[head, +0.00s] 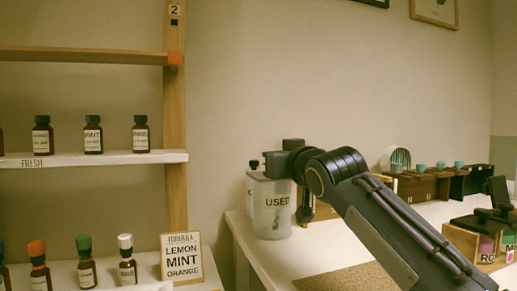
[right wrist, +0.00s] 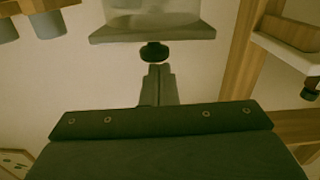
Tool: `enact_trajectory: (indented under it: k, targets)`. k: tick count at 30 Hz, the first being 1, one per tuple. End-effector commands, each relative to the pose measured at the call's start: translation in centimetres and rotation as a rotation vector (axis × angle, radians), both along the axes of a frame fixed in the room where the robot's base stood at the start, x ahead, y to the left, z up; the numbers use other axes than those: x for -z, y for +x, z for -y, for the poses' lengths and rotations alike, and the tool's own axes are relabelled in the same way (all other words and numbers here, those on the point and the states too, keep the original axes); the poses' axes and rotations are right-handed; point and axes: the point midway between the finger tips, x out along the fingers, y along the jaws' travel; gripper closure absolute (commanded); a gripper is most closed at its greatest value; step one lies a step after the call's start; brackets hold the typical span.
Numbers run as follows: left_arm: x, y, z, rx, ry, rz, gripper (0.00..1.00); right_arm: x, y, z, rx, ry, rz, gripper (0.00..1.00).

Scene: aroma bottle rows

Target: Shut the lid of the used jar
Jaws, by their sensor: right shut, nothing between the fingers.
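The jar labelled USED (head: 272,222) is a frosted, see-through container on the white counter, right of the shelf. My right gripper (head: 274,165) is over its top in the head view and hides its rim, so the lid's position cannot be told there. In the right wrist view, which is upside down, my right gripper (right wrist: 158,72) is shut and empty, with its tips close to the black knob (right wrist: 154,52) of a grey lid (right wrist: 152,33) lying across a clear jar (right wrist: 152,8). That jar's label is not visible. Contact with the knob cannot be told. My left gripper is out of view.
A second pale jar with a black knob (head: 254,165) stands behind the used jar. Amber bottles (head: 93,135) line the shelves at left, with a formula card (head: 182,258) below. Wooden stands with teal cups (head: 421,168) are at right. A speckled mat (head: 345,278) lies in front.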

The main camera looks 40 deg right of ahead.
Motion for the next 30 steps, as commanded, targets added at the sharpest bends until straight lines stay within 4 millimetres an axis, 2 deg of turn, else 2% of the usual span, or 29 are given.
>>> enact_trajectory:
  k: [6, 16, 26, 30]
  targets:
    - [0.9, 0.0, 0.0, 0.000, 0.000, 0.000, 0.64, 1.0, -0.4, -0.1, 0.000, 0.001, -0.002, 1.00]
    - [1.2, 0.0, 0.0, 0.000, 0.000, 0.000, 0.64, 1.7, -0.4, -0.2, 0.001, 0.003, -0.011, 1.00]
    - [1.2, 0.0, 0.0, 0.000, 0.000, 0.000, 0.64, 1.9, -0.3, -0.1, 0.001, 0.005, -0.016, 1.00]
    - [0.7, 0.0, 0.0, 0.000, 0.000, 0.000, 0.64, 1.3, -0.3, -0.1, 0.001, 0.005, -0.015, 1.00]
